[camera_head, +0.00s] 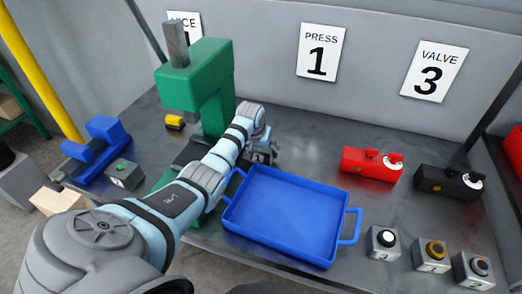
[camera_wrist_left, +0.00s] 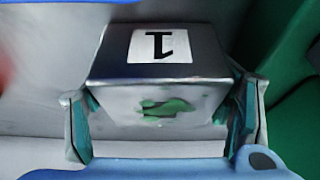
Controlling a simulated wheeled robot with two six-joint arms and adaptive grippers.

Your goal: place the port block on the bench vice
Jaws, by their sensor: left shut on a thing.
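The port block (camera_wrist_left: 155,75) is a grey metal block with a white label marked 1 and a green patch on its near face. In the left wrist view it sits between the fingers of my left gripper (camera_wrist_left: 160,115), which is shut on it. In the head view my left gripper (camera_head: 262,153) is behind the blue tray, right of the green press, and mostly hides the block. The blue bench vice (camera_head: 92,153) is at the left end of the bench, well apart from the gripper. My right gripper is not in view.
The green press (camera_head: 207,82) stands between gripper and vice. A small grey block with a green spot (camera_head: 124,175) sits beside the vice. A blue tray (camera_head: 350,228) is in front. Red (camera_head: 368,167) and black (camera_head: 447,184) valves and several button boxes (camera_head: 383,243) stand right.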

